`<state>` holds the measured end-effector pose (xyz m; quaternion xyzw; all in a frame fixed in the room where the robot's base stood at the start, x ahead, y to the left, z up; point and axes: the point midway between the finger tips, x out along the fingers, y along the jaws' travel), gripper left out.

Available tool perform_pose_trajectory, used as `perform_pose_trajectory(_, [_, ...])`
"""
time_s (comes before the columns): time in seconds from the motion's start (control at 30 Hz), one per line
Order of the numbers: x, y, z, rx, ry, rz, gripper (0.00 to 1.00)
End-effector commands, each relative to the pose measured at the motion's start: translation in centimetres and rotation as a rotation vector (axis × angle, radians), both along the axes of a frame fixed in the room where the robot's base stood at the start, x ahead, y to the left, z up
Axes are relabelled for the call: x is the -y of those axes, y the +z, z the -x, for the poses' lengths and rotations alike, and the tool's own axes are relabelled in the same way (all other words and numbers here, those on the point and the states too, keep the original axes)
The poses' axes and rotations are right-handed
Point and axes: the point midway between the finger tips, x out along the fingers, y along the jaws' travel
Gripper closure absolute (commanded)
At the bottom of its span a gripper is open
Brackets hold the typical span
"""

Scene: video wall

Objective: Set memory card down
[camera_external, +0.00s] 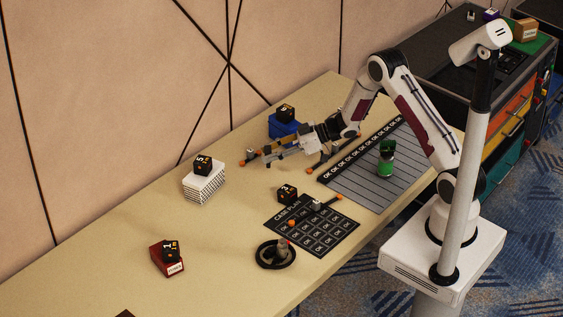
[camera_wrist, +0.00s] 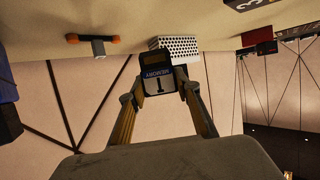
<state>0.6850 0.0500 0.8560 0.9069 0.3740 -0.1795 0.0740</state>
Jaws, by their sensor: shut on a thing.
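A dark memory card (camera_wrist: 157,62) with a "MEMORY" label sits between the two fingertips of my gripper (camera_wrist: 160,86) in the wrist view. My gripper is shut on it and holds it in front of the camera. In the external view my gripper (camera_external: 272,154) reaches left over the back part of the table (camera_external: 215,235). The card is too small to make out there. In the wrist view the table surface (camera_wrist: 225,18) is at the top, and I cannot tell the card's height above it.
A blue block (camera_external: 283,128) is behind my gripper.

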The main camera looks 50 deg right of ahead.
Motion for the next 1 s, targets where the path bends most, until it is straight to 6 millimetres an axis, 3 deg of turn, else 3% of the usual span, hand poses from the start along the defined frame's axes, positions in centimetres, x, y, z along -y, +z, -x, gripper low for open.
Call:
perform_pose_trajectory(0.2, [0.0,-2.1,0.0,-0.001,0.000,0.001,0.84])
perform_pose_trajectory(0.67, [0.0,-2.6,0.0,0.000,0.000,0.000,0.84])
perform_pose_trajectory(1.0, [0.0,-5.1,0.0,-0.002,-0.001,-0.001,0.84])
